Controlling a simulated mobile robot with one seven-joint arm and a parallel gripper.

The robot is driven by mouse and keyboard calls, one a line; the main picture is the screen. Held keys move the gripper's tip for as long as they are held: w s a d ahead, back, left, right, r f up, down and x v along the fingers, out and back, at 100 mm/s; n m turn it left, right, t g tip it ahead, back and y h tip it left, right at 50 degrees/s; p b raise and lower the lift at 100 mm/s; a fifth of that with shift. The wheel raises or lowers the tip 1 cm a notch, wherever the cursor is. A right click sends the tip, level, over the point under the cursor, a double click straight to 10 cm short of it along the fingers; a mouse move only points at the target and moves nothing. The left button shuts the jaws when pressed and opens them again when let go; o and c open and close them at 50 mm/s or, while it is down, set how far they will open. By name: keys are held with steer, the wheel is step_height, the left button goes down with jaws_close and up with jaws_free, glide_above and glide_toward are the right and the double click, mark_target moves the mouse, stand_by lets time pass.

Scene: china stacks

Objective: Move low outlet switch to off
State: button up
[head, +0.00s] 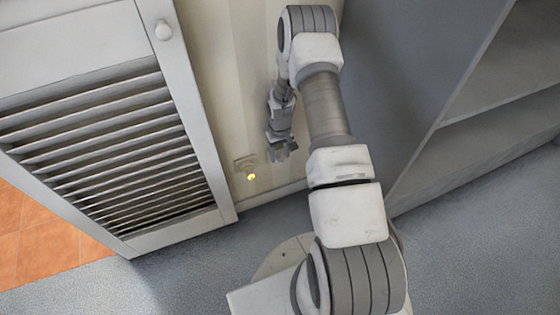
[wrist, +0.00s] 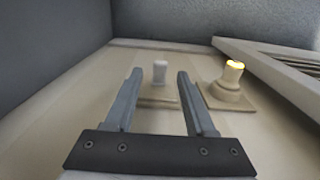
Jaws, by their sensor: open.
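Two small knob-like switches sit on plates on the cream wall. One has a lit yellow tip (head: 251,176); it shows at the right in the wrist view (wrist: 232,78), outside my right finger. The other is a plain white, unlit knob (wrist: 160,70), seen between my fingers in the wrist view; I cannot make it out in the head view. I cannot tell from the labels which is the low outlet switch. My gripper (head: 283,152) is open and empty near the wall, to the right of the lit switch; its fingers (wrist: 160,76) show no clear contact with either knob.
A white louvred door (head: 110,130) stands just left of the lit switch. A grey cabinet with shelves (head: 430,90) is close on the right of my arm. Blue-grey floor (head: 190,270) lies below, with orange tiles (head: 35,235) at the left. The wall strip between door and cabinet is narrow.

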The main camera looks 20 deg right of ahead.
mark_target(279, 160)
steer(key=shift+f, duration=1.25)
jaws_close()
